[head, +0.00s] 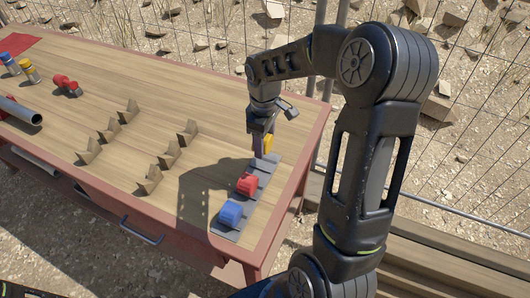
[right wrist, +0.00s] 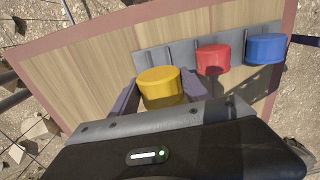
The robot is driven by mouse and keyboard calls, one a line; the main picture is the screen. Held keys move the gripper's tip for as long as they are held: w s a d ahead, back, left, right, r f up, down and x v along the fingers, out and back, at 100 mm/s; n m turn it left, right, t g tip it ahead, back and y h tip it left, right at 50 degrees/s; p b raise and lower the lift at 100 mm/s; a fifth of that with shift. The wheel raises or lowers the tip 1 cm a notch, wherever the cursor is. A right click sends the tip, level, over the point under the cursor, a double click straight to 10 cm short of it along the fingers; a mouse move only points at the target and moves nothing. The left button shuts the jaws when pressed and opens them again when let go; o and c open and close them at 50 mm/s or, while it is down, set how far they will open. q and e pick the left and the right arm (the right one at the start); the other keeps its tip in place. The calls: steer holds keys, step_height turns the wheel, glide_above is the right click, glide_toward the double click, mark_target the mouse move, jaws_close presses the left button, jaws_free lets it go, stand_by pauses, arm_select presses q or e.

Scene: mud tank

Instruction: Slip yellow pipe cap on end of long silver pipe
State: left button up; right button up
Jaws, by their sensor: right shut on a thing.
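The yellow pipe cap (head: 268,144) is at the far end of the grey holder strip (head: 262,181) near the table's right edge. My right gripper (head: 262,146) points down and is shut on it. In the right wrist view the yellow cap (right wrist: 159,82) sits between the two fingers. I cannot tell whether the cap still touches the strip. The long silver pipe (head: 20,111) lies at the left edge of the head view, with its open end facing right and the rest cut off. My left gripper is not in view.
A red cap (head: 247,184) and a blue cap (head: 231,214) stand on the strip beside the yellow one. Several wooden V-shaped supports (head: 129,111) stand mid-table. A red fitting (head: 67,86) and small cylinders (head: 29,71) are at the far left. A wire fence (head: 215,32) runs behind.

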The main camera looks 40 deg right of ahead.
steer(key=shift+r, duration=0.5)
steer(key=shift+a, duration=0.1)
steer(key=shift+w+a, duration=0.25)
steer(key=shift+a, duration=0.05)
steer(key=w+a+r+m, duration=0.1)
steer(key=w+a, duration=0.3)
steer(key=a, duration=0.4)
steer(key=w+a+r+m, duration=0.2)
steer(key=w+a+m, duration=0.1)
steer(key=a, duration=0.5)
steer(key=shift+w+a+r+m, duration=0.15)
steer(key=shift+w+a+m, duration=0.25)
steer(key=shift+m, duration=0.3)
